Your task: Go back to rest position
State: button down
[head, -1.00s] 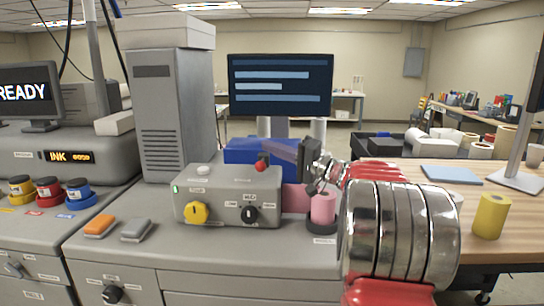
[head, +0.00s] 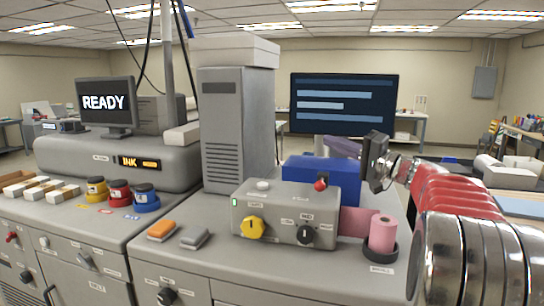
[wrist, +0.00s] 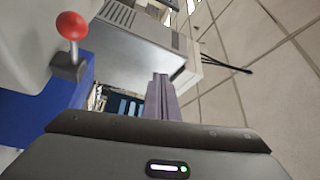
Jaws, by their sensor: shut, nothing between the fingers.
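My gripper (head: 346,147) is at the right of the head view, with my red and silver arm reaching in from the right edge. It is raised behind the grey control box, near the blue box (head: 330,168). In the wrist view its two narrow purple-grey fingers (wrist: 161,97) are together with nothing between them. A red ball-topped lever (head: 321,184) stands near the blue box; in the wrist view its red ball (wrist: 73,26) is left of the fingers and apart from them.
The grey control box (head: 285,212) has a yellow knob (head: 250,227) and a black knob. A pink roll (head: 383,232) stands in a dark holder on the right. A tall grey cabinet (head: 236,130) and a monitor (head: 344,103) stand behind. Ink jars stand left.

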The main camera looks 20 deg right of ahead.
jog(key=s+a+f+n+g, duration=0.1)
jog(key=s+a+f+g, duration=0.25)
jog(key=a, duration=0.55)
jog(key=s+a+f+n+g, duration=0.2)
jog(key=a+f, duration=0.3)
jog(key=a, duration=0.4)
jog(key=s+a+f+n+g, duration=0.1)
jog(key=s+a+f+g, duration=0.25)
jog(key=a, duration=0.55)
jog(key=s+a+f+n+g+h, duration=0.3)
jog(key=s+a+f, duration=0.3)
jog(key=s+f, duration=0.4)
jog(key=s+f+n+h, duration=0.1)
jog(key=s+f+h, duration=0.1)
jog(key=s+f, duration=0.2)
jog(key=s+d+f+n+h, duration=0.1)
jog(key=s+f+n+h, duration=0.1)
jog(key=s, duration=0.7)
jog(key=shift+s+d+f+g, duration=0.2)
jog(key=shift+f+g, duration=0.2)
jog(key=shift+f, duration=0.5)
jog(key=c, duration=2.5)
grip_release()
